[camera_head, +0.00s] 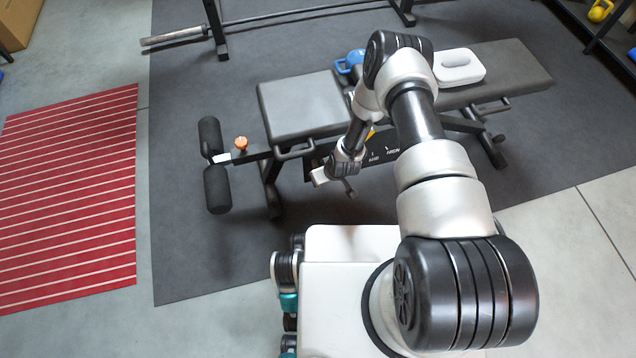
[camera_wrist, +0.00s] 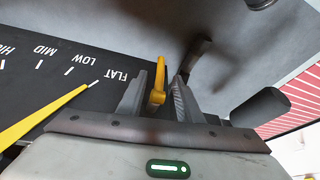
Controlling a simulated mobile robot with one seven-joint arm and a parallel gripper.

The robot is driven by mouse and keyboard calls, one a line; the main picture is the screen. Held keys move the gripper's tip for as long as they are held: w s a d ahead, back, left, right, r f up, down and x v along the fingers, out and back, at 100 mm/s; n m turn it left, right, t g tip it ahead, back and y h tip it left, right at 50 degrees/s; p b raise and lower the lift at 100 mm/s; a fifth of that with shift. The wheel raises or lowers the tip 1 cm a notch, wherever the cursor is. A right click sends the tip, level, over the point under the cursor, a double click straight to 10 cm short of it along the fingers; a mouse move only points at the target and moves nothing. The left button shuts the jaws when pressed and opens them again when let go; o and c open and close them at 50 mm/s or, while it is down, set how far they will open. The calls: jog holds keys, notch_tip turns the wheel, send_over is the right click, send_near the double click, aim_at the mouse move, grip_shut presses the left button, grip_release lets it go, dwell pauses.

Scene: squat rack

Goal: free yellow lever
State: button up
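In the wrist view, the yellow lever (camera_wrist: 157,78) stands up between the two fingers of my gripper (camera_wrist: 162,82). Its rounded lower end sits between the finger pads. The fingers look apart, with a narrow gap at least on the right side; contact on the left is unclear. A yellow pointer (camera_wrist: 40,116) on the black plate (camera_wrist: 70,80) points to the mark by FLAT. In the head view, my gripper (camera_head: 335,181) is low beside the bench's near side, and the lever itself cannot be made out there.
The padded bench (camera_head: 300,103) is above the plate. A white block (camera_head: 459,66) and a blue kettlebell (camera_head: 348,63) are on or behind it. Leg rollers (camera_head: 217,189) and an orange knob (camera_head: 241,143) stand at its left end. Dark mat (camera_head: 185,255) is clear at left.

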jog(key=b+x, duration=0.2)
jog(key=x, duration=0.5)
grip_shut()
